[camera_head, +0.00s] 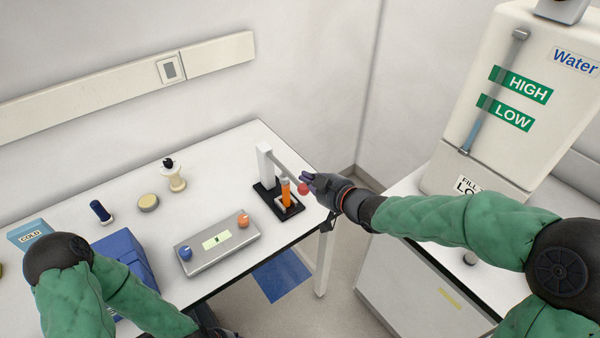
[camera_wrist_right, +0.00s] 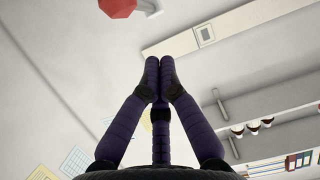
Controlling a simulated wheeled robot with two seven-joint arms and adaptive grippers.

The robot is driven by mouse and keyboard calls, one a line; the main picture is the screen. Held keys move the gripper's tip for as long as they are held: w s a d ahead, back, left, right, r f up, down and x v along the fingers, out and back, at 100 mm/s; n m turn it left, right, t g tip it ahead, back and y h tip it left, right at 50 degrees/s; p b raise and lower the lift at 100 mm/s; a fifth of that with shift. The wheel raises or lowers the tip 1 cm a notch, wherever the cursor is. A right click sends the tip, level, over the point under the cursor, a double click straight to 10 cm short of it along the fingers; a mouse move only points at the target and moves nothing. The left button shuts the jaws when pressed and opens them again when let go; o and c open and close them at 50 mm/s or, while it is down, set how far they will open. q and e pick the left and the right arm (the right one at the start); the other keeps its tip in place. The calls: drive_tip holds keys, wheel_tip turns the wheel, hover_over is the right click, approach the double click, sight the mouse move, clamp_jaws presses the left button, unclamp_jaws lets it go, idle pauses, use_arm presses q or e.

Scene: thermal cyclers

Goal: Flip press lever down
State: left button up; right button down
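The press has a white upright column (camera_head: 264,163) on a black base (camera_head: 268,199) near the right end of the table. Its pale lever (camera_head: 287,166) slopes down to the right and ends in a red knob (camera_head: 303,188). An orange tube (camera_head: 285,191) stands under the lever. My right gripper (camera_head: 308,181) is beside the knob; whether it touches cannot be told from the head view. In the wrist view its purple fingers (camera_wrist_right: 159,64) meet at the tips, empty, with the red knob (camera_wrist_right: 117,7) ahead and apart. My left gripper (camera_head: 212,329) is mostly cut off at the bottom edge.
A grey device (camera_head: 216,243) with blue and orange knobs lies left of the press. A white water tank (camera_head: 500,150) stands at right.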

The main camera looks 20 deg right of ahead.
drive_tip(key=p+v, duration=0.1)
drive_tip(key=v, duration=0.3)
drive_tip(key=shift+s+d, duration=0.15)
drive_tip(key=shift+s, duration=0.15)
drive_tip(key=s+a+f+m+g+h+b, duration=0.1)
drive_tip(key=s+a+f+m+g, duration=0.15)
drive_tip(key=f, duration=1.15)
drive_tip(key=s+a+f+m+g+b, duration=0.2)
drive_tip(key=a+f+m+g, duration=0.15)
drive_tip(key=f, duration=1.05)
drive_tip(key=s+a+f+m+g, duration=0.1)
drive_tip(key=s+a+f+g, duration=0.1)
drive_tip(key=s+f, duration=0.5)
drive_tip(key=s+a+f+g+b, duration=0.1)
drive_tip(key=s+f+g, duration=0.3)
drive_tip(key=s+f, duration=0.4)
drive_tip(key=shift+a+f+m+g, duration=0.4)
drive_tip(key=shift+a+f, duration=0.5)
